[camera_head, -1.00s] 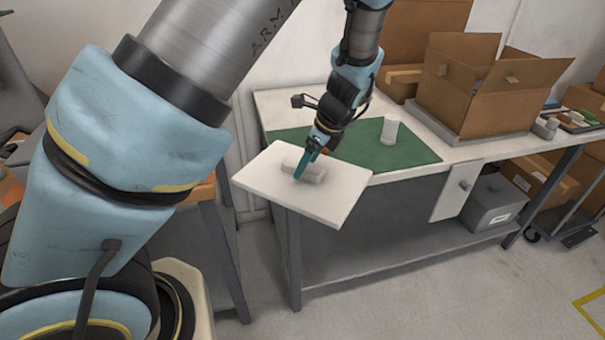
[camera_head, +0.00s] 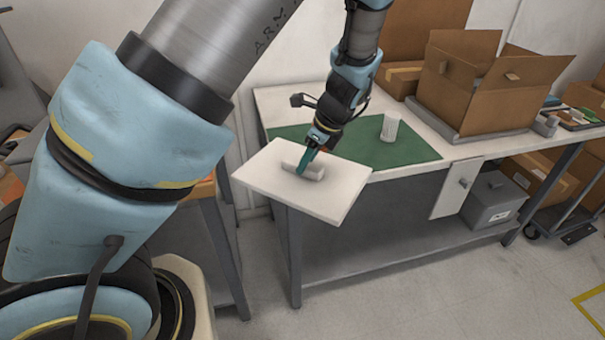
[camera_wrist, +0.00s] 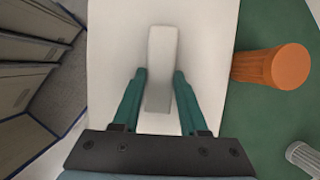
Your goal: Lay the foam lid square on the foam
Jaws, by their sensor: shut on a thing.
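The foam lid (camera_head: 268,174) is a flat white panel with a pale block-shaped handle (camera_head: 312,172) on top. It hangs past the near left edge of the workbench, turned at an angle to it. My gripper (camera_head: 302,171) is shut on the handle. In the wrist view the teal fingers of my gripper (camera_wrist: 160,76) stand either side of the handle (camera_wrist: 162,60), with the white lid (camera_wrist: 115,50) beneath. The foam is not clearly visible. An open cardboard box (camera_head: 470,95) stands on the bench, and its inside is hidden by its walls.
The workbench (camera_head: 400,176) carries a green mat (camera_head: 400,155) and a pale ribbed cylinder (camera_head: 389,129). An orange cylinder (camera_wrist: 272,67) shows right of the lid in the wrist view. Raised box flaps and a closed carton (camera_head: 403,80) stand at the back.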

